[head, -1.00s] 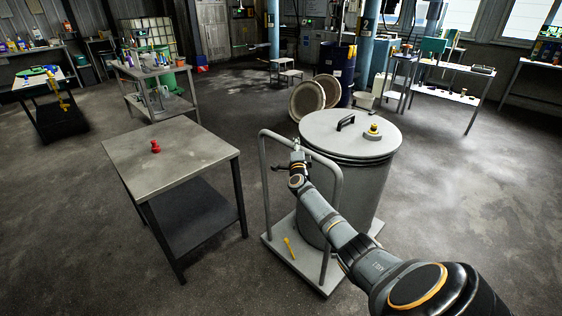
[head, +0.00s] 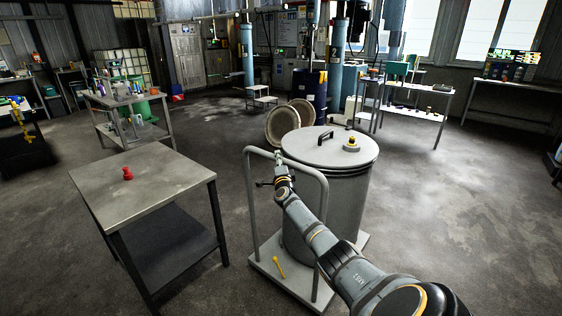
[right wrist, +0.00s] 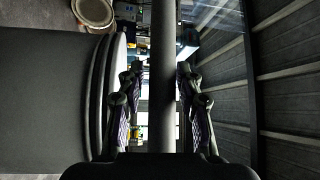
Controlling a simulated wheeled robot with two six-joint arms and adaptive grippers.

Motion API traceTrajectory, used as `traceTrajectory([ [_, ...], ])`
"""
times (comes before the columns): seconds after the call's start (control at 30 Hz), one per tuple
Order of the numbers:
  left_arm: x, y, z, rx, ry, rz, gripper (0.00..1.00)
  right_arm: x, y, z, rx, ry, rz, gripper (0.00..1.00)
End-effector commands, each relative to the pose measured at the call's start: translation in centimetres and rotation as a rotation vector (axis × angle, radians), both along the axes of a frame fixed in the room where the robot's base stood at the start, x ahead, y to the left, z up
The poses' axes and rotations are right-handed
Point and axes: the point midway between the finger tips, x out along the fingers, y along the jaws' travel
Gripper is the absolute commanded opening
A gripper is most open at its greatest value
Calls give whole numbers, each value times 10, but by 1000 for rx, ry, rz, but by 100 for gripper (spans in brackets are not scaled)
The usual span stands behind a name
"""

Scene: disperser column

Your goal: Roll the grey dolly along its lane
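The grey dolly (head: 293,282) stands on the floor right of the metal table, with a tall tubular handle (head: 250,205). A large grey drum (head: 345,205) with a lid stands on its platform. In the right wrist view, the handle bar (right wrist: 164,80) runs between the two parted fingers (right wrist: 160,95). A gap shows at the left finger; contact at the right finger is unclear. No lane marking is distinct on the floor. My left gripper is not in view.
A metal table (head: 140,185) with a red object (head: 127,173) stands close left of the dolly. A yellow tool (head: 279,267) is on the platform. The floor at right is open.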

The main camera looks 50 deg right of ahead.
Motion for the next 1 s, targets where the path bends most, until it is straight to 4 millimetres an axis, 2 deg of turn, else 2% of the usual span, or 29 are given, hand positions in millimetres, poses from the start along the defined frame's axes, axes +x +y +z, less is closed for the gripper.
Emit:
traceTrajectory([
  [0.47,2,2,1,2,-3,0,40,-6,1,3,-7,-6,-5,49],
  [0.63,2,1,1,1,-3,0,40,-22,16,-1,-7,-2,0,49],
  [1.0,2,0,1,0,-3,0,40,-79,64,-12,-5,0,-1,49],
])
